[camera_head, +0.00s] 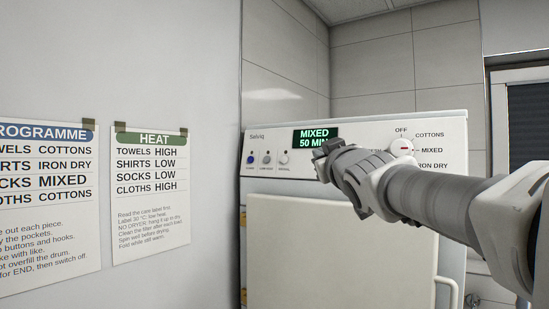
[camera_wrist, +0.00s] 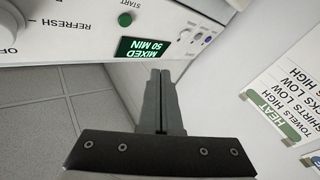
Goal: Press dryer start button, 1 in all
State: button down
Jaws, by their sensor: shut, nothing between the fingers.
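The dryer (camera_head: 340,245) has a white front panel with a green-lit display (camera_head: 315,138) reading MIXED 50 MIN. The display also shows in the wrist view (camera_wrist: 150,48). A round green button (camera_wrist: 125,19) marked START sits beside the display in the wrist view. In the head view my arm and gripper hide that button. My gripper (camera_head: 322,158) is in front of the panel, just below the display. In the wrist view its closed, empty fingers (camera_wrist: 160,73) point toward the panel edge, to the side of the green button and apart from it.
A white programme dial (camera_head: 402,148) is right of the display, partly behind my arm. Three small buttons, one blue (camera_head: 250,160), are on the panel's left. A HEAT chart (camera_head: 150,190) and a PROGRAMME chart (camera_head: 45,200) hang on the left wall. A door handle (camera_head: 448,290) is low right.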

jog(key=w+d+f+p, duration=0.1)
jog(key=w+d+p, duration=0.3)
jog(key=w+p, duration=0.1)
jog(key=shift+w+d+f, duration=0.15)
jog(key=shift+w+d, duration=0.1)
jog(key=shift+w, duration=0.35)
jog(key=shift+w+d, duration=0.1)
jog(key=shift+w, duration=0.05)
dwell(1.6)
jog(key=shift+w+d, duration=0.15)
jog(key=shift+w, duration=0.05)
jog(key=shift+w+d+f+p, duration=0.1)
jog(key=shift+w+d+p, duration=0.15)
jog(key=shift+p, duration=0.15)
dwell(0.6)
jog(key=shift+a, duration=0.1)
jog(key=shift+s+a+b, duration=0.4)
jog(key=shift+s+b, duration=0.1)
jog(key=shift+s, duration=0.1)
